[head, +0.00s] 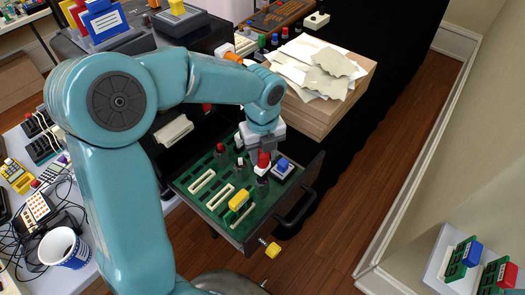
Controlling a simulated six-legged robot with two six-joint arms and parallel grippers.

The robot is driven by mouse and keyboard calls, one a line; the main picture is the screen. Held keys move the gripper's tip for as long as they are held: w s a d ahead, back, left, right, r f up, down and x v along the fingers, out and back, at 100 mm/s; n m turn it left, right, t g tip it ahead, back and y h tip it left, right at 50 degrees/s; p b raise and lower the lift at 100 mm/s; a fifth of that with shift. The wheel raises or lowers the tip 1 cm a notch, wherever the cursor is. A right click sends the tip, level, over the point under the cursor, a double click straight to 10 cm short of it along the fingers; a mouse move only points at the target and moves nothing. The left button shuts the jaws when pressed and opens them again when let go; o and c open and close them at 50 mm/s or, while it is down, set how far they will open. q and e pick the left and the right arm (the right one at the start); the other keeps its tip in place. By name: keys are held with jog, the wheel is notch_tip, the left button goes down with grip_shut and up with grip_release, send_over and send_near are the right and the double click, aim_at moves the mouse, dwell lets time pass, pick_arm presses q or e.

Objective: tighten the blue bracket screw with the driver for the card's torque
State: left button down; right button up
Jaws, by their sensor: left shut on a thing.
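My left gripper (263,145) reaches down into an open drawer (200,205) and is shut on a red-topped, driver-like piece (263,160). Its lower part is small in view, so I cannot tell whether it still touches the green tray. A blue-topped piece (283,166) stands just right of it, and a yellow piece (238,200) lies in front. A blue bracket (472,253) sits on a green board at the lower right, beside a red bracket (508,275). Its screw is too small to tell. Colored cards (105,22) stand at the upper left, their text unreadable. My right gripper is not in view.
A wooden box (322,110) topped with torn paper stands behind the drawer. A yellow tag (272,250) shows beyond the drawer front. A cup (64,248) and tangled cables lie on the left table. Open wood floor (345,215) separates the drawer from the bracket boards.

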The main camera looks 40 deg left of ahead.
pick_arm(q)
jog(key=shift+f+b, duration=0.4)
jog(key=shift+f, duration=0.15)
jog(key=c, duration=0.6)
grip_release()
notch_tip(320, 180, up, 16)
jog(key=shift+r, duration=0.2)
jog(key=shift+s, duration=0.1)
